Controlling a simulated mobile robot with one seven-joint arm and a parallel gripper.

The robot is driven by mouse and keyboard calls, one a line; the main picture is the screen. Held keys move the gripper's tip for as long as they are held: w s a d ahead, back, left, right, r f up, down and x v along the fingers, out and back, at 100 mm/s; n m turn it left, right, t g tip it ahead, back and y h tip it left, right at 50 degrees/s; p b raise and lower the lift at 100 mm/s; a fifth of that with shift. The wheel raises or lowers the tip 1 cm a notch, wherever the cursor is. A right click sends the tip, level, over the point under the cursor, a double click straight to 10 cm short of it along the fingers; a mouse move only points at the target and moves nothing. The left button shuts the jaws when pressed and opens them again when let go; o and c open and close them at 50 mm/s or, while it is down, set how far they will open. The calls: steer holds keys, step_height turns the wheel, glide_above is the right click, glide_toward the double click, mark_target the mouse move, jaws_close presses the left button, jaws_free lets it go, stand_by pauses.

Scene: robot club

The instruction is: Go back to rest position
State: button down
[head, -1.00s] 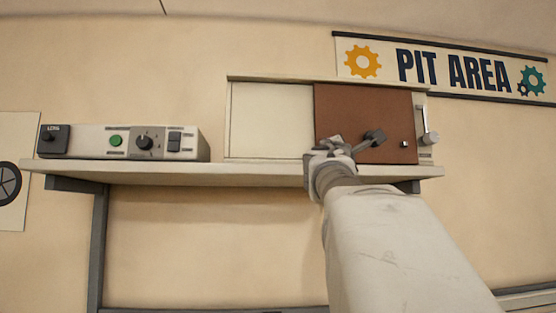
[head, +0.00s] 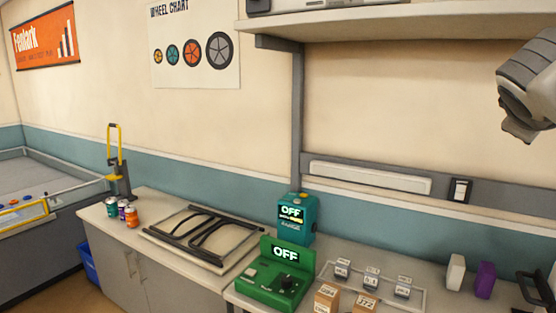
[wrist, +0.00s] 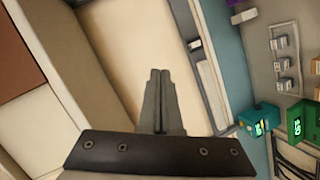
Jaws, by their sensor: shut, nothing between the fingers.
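My gripper (wrist: 160,78) shows in the wrist view with its two fingers pressed together and nothing between them. It is in open air, apart from the wall and the bench behind it. In the head view, a grey and white part of my arm (head: 530,90) hangs at the upper right, below the shelf's level at the picture edge. The fingertips cannot be made out there.
A wall shelf (head: 400,28) runs above the bench. The brown panel (wrist: 15,50) is at the wrist view's upper left.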

steer(key=s+a+f+m+g+y, duration=0.1)
steer(key=s+a+f+y, duration=0.2)
steer(key=a+f, duration=0.5)
steer(key=s+a+f+m+g+y, duration=0.1)
steer(key=s+a+f+y, duration=0.3)
steer(key=a+f, duration=0.5)
steer(key=s+a+f+m+g+y, duration=0.1)
steer(key=s+a+f+g+y, duration=0.1)
steer(key=s+a+f, duration=0.3)
steer(key=a+f+y, duration=0.1)
steer(key=a+f, duration=0.3)
steer(key=f, duration=0.3)
steer(key=shift+s+m+y, duration=0.3)
steer(key=shift+s+m, duration=0.05)
steer(key=shift+m, duration=0.05)
steer(key=shift+d+r, duration=0.1)
steer(key=shift+d, duration=0.05)
